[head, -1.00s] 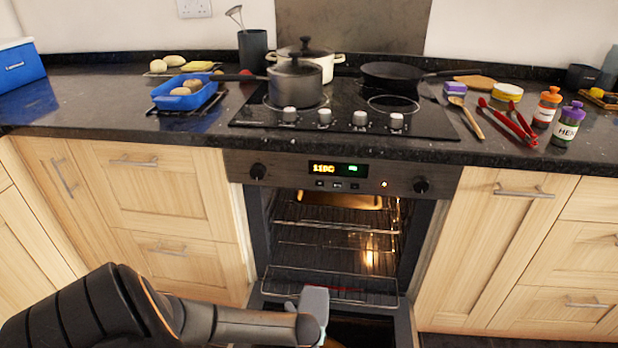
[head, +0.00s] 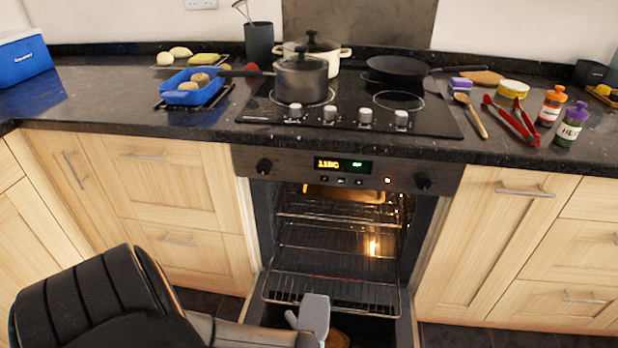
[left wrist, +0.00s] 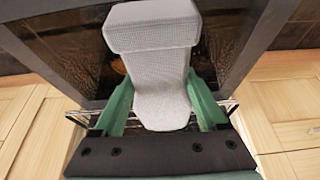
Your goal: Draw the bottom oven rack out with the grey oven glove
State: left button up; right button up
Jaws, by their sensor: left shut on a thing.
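The oven is open, and its bottom rack (head: 330,289) sticks out of the cavity over the lowered door. Rack wires show on both sides of the fingers. The glove hides where it meets the rack, so I cannot tell its grip there. My right gripper is not in view.
A higher rack (head: 340,218) holds a tan dish (head: 345,194) inside the lit oven. Pots and a black pan (head: 395,69) stand on the hob above. Red tongs (head: 510,122) and bottles lie or stand at the right. Wooden cupboards flank the oven.

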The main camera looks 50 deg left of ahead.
pick_arm(q)
jog(key=shift+s+d+r+p, duration=0.1)
jog(key=shift+s+d+p, duration=0.55)
jog(key=shift+s, duration=0.2)
jog(key=shift+s+d, duration=0.5)
jog(key=shift+s, duration=0.05)
jog(key=shift+p, duration=0.3)
jog(key=r+p, duration=0.1)
jog(key=p, duration=0.1)
jog(key=r+p, duration=0.2)
jog(key=shift+w+a+r, duration=0.2)
jog(key=shift+r, duration=0.05)
jog(key=shift+f, duration=0.1)
